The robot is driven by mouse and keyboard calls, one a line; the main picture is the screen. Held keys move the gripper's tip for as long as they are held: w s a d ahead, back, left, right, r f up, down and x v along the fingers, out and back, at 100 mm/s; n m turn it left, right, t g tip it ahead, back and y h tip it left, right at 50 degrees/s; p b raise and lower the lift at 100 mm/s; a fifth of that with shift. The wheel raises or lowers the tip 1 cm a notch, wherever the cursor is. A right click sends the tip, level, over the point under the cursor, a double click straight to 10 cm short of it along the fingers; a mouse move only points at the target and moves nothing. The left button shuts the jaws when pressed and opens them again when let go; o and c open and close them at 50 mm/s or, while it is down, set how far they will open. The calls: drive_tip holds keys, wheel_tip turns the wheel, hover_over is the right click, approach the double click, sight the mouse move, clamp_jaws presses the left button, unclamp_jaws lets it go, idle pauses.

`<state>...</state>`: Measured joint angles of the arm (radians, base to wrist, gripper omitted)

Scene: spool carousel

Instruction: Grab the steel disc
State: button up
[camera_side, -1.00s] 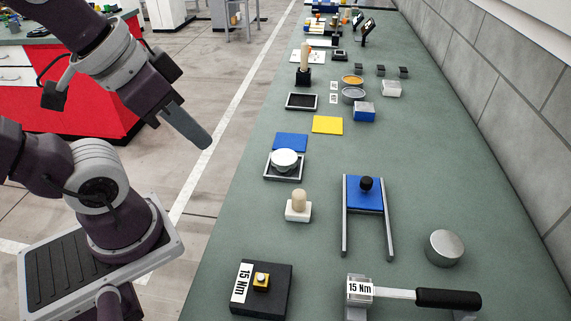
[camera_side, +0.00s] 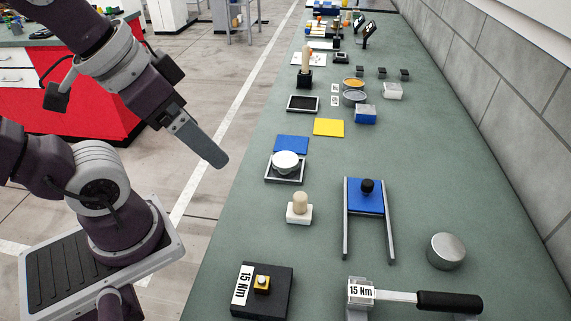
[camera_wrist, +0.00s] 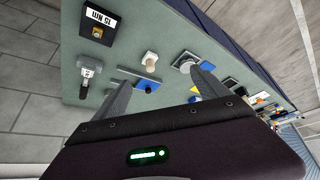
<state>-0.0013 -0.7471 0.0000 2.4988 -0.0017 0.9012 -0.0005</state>
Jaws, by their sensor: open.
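The steel disc (camera_side: 446,251) is a short grey metal cylinder lying flat on the green bench at the right in the side view. I cannot make it out in the wrist view; my left finger may cover it. My gripper (camera_side: 218,160) is in the air over the floor, left of the bench edge and well apart from the disc. In the wrist view my gripper (camera_wrist: 166,74) has its two fingers spread, with nothing held between them.
A blue slider with a black knob (camera_side: 367,186) stands between two grey rails, left of the disc. A torque wrench (camera_side: 448,300) lies in front. A pale round piece (camera_side: 285,161) sits on a square tray. A grey wall (camera_side: 520,130) runs along the right.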

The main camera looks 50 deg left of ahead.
drive_tip(key=n+g+h, duration=0.3)
drive_tip(key=n+h, duration=1)
drive_tip(key=n, duration=0.7)
approach(285, 159)
drive_tip(key=d, duration=0.3)
drive_tip(key=shift+w+d+f, duration=0.15)
drive_tip(key=shift+w, duration=0.15)
drive_tip(key=shift+f, duration=0.35)
drive_tip(key=x, duration=0.6)
drive_tip(key=shift+w+d+f, duration=0.1)
drive_tip(key=shift+d+f, duration=0.15)
drive_tip(key=shift+f, duration=0.15)
clamp_jaws()
